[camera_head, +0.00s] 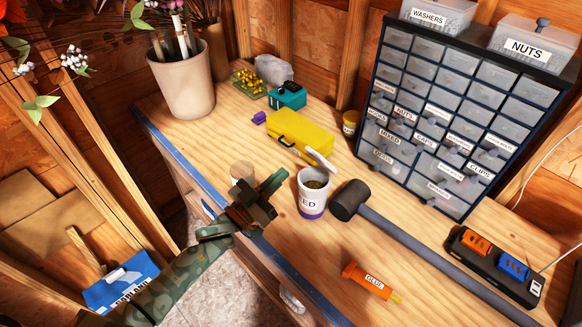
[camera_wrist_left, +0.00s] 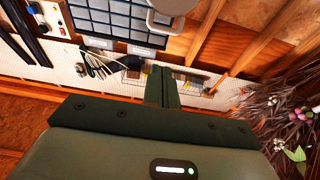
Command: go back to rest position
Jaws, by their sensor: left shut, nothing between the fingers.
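My left gripper (camera_head: 268,190) comes in from the lower left on a camouflage-patterned arm. It is at the front edge of the wooden workbench (camera_head: 325,240), just left of a white cup with a purple base (camera_head: 312,200). In the left wrist view its two dark green fingers (camera_wrist_left: 162,88) are pressed together with nothing between them. A small tan cylinder (camera_head: 242,171) stands behind the gripper and is partly hidden by it. My right gripper is in neither view.
A black mallet (camera_head: 350,198), an orange glue tube (camera_head: 368,280), a yellow box (camera_head: 300,132) and a battery charger (camera_head: 495,265) lie on the bench. A drawer cabinet (camera_head: 450,110) stands behind. A blue bag (camera_head: 122,285) is below left. Bare wood surrounds the glue tube.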

